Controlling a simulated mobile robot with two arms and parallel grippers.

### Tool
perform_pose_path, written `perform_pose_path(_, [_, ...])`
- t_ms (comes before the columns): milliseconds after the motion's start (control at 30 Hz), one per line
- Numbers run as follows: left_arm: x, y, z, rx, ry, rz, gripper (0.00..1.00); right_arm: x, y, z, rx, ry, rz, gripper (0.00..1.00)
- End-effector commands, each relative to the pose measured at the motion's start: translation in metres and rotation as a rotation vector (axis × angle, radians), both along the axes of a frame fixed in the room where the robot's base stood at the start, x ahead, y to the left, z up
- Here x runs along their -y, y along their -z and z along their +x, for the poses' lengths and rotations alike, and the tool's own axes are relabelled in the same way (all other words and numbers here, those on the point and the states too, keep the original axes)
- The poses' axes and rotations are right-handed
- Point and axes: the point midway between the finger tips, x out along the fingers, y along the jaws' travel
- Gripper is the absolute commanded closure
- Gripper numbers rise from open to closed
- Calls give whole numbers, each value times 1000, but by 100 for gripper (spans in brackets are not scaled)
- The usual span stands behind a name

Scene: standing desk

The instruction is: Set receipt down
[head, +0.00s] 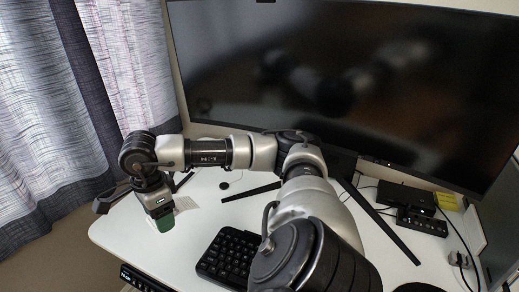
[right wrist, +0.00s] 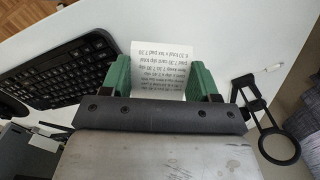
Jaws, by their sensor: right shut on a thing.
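The receipt (right wrist: 162,62) is a white paper slip with printed lines of text, upside down in the right wrist view. It lies between the two green fingers of my right gripper (right wrist: 159,82), which is shut on it. In the head view my right gripper (head: 164,221) points down over the left part of the white desk (head: 205,215). A pale bit of paper (head: 185,203) shows just beside it. I cannot tell whether the receipt touches the desk top. My left gripper is out of view.
A black keyboard (head: 228,257) lies right of the gripper; my arm partly covers it. A large dark monitor (head: 330,90) stands behind. Black boxes (head: 405,200) and a yellow pad (head: 446,201) sit at the right. A black ring-ended holder (right wrist: 270,130) is at the desk edge.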

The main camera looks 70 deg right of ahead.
Motion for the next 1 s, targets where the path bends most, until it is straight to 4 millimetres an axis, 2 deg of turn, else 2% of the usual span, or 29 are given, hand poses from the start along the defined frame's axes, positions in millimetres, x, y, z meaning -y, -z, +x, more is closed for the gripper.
perform_pose_path(267, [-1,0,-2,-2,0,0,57,0,3,6,1,1,3,61])
perform_pose_path(367, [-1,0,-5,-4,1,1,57,1,13,23,1,1,5,61])
perform_pose_path(700, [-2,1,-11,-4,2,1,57,11,58,96,-2,1,3,61])
perform_pose_path(833, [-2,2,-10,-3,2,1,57,13,67,111,-1,0,3,61])
perform_pose_path(1000, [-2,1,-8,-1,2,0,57,14,74,116,-1,-1,0,61])
